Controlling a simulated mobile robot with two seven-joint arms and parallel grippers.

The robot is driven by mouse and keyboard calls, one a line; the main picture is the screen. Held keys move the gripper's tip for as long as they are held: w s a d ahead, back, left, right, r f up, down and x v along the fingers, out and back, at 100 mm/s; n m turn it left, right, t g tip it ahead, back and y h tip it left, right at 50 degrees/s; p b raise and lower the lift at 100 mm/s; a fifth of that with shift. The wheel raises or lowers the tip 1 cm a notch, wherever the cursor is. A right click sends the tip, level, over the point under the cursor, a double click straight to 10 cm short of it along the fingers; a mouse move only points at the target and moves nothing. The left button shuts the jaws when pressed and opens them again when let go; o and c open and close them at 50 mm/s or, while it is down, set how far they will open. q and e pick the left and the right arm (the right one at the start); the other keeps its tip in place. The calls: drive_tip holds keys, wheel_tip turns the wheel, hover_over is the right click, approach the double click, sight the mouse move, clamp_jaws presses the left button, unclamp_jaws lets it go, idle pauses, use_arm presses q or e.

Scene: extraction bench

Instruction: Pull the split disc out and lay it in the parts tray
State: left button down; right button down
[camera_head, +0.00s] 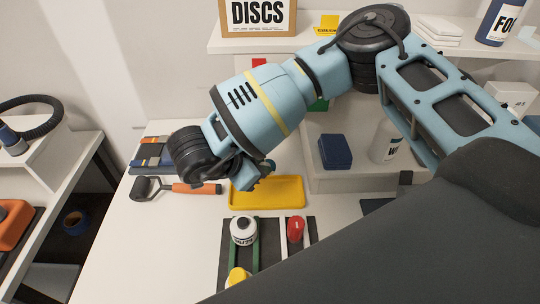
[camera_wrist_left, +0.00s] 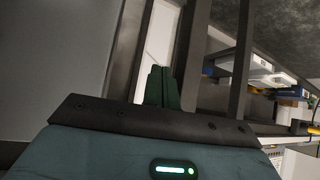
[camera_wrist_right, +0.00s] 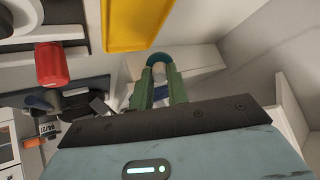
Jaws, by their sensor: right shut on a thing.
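My right gripper (camera_wrist_right: 160,88) is shut on a small round piece with a teal rim and pale middle (camera_wrist_right: 158,63), seen at the fingertips in the right wrist view. It looks like the disc, but I cannot see a split in it. In the head view the right gripper (camera_head: 258,174) is just above the back edge of the yellow tray (camera_head: 267,206), its fingers partly hidden by the wrist. The tray also shows in the right wrist view (camera_wrist_right: 128,25) and looks empty where visible. My left gripper (camera_wrist_left: 163,88) has its fingers together, with nothing seen between them.
A dark mat with rails in front of the tray bears a white jar (camera_head: 243,231), a red piece (camera_head: 295,229) and a yellow-topped piece (camera_head: 238,275). An orange-handled tool (camera_head: 190,188) lies left of the tray. A blue box (camera_head: 335,151) and white bottle (camera_head: 386,142) stand behind right.

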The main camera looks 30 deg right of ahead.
use_arm(q)
drive_tip(key=shift+d, duration=0.15)
use_arm(e)
drive_tip(key=shift+d, duration=0.1)
use_arm(q)
drive_tip(key=shift+a+f, duration=0.1)
drive_tip(key=shift+a, duration=0.1)
use_arm(e)
drive_tip(key=shift+f, duration=0.1)
